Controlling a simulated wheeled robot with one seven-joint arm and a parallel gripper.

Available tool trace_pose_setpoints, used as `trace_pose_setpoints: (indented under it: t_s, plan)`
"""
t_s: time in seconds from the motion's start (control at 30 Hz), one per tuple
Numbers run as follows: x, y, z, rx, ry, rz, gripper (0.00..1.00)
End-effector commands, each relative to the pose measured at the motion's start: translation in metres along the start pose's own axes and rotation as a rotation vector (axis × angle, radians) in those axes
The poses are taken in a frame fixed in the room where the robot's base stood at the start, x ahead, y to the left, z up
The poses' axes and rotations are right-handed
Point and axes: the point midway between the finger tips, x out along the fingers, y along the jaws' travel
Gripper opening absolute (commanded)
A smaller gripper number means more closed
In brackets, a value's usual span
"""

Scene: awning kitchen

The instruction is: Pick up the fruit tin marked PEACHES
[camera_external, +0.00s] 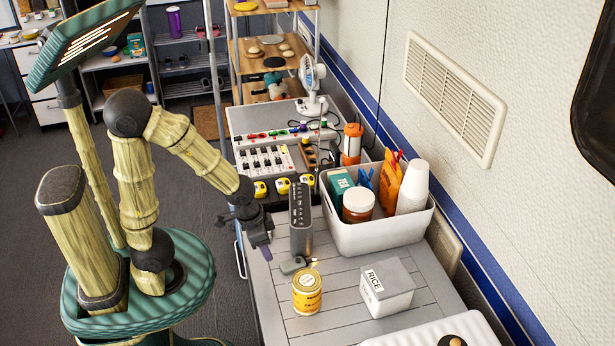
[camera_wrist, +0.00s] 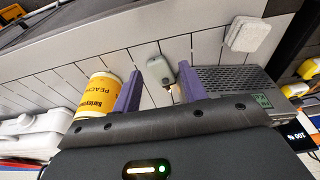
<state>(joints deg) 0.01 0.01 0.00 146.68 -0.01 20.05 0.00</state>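The fruit tin (camera_external: 307,296) is yellow with a pale lid and stands upright on the grey slatted counter. In the wrist view the tin (camera_wrist: 97,95) lies just left of my left finger, outside the gap, and its label reads PEACHES. My gripper (camera_wrist: 161,71) is open, with two purple fingers apart and nothing held. In the external view my gripper (camera_external: 262,246) is at the counter's left edge, up and left of the tin. A small grey-green fob (camera_external: 292,265) lies on the counter between gripper and tin; it shows between the fingers in the wrist view (camera_wrist: 158,70).
A dark grey perforated box (camera_external: 301,222) stands right beside my gripper. A white RICE box (camera_external: 396,289) is right of the tin. A white bin (camera_external: 375,232) with jars and cups stands behind. The counter in front of the tin is bare.

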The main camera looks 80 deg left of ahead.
Motion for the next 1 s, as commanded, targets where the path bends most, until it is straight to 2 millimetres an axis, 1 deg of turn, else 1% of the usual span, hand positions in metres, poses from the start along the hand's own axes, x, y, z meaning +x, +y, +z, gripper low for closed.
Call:
trace_pose_setpoints:
  t_s: [0.03,0.17,0.2,0.23,0.47,0.57,0.67,1.0]
  plan:
    - [0.0,0.0,0.0,0.0,0.0,0.0,0.53]
    - [0.0,0.0,0.0,0.0,0.0,0.0,0.79]
    - [0.0,0.0,0.0,0.0,0.0,0.0,0.86]
    - [0.0,0.0,0.0,0.0,0.0,0.0,0.91]
    - [0.0,0.0,0.0,0.0,0.0,0.0,0.91]
    - [-0.004,0.0,-0.001,0.0,0.0,0.0,0.91]
    - [-0.017,0.0,-0.004,-0.001,0.0,0.0,0.91]
    - [-0.09,-0.003,-0.022,-0.017,-0.009,-0.006,0.91]
